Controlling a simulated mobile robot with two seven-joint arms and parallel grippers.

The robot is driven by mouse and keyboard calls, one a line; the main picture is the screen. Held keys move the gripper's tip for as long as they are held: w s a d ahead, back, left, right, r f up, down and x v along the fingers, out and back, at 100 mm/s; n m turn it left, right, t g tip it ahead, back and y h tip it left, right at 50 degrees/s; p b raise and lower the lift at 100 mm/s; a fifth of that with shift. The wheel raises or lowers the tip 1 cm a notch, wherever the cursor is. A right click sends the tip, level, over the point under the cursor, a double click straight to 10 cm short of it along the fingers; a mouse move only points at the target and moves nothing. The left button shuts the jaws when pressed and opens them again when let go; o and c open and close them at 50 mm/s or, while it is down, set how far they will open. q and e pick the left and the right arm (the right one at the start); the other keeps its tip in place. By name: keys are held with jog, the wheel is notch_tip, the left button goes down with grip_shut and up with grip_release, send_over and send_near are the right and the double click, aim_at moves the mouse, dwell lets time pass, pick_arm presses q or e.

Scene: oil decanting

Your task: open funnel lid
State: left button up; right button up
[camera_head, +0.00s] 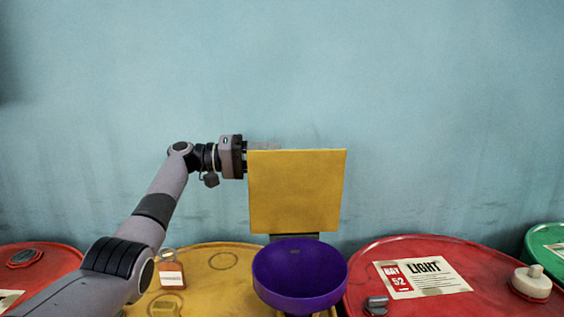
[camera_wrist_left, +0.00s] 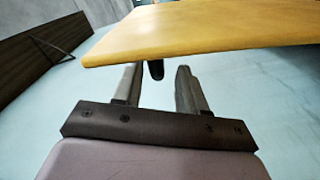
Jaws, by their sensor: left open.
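The yellow square funnel lid (camera_head: 297,190) stands upright above the back of the purple funnel (camera_head: 300,272), joined near a dark hinge piece (camera_head: 294,237). The funnel's bowl is uncovered. My left gripper (camera_head: 262,146) is at the lid's upper left edge, with its fingers partly hidden behind the lid. In the left wrist view the lid (camera_wrist_left: 200,30) spans the top of the picture. My right gripper is not in view.
The funnel stands on a yellow drum (camera_head: 220,262). A red drum (camera_head: 440,250) with a label and caps is at right. Blue wall behind; open air above.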

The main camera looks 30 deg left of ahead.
pick_arm(q)
jog(key=shift+b+v, duration=0.3)
jog(key=shift+v, duration=1.3)
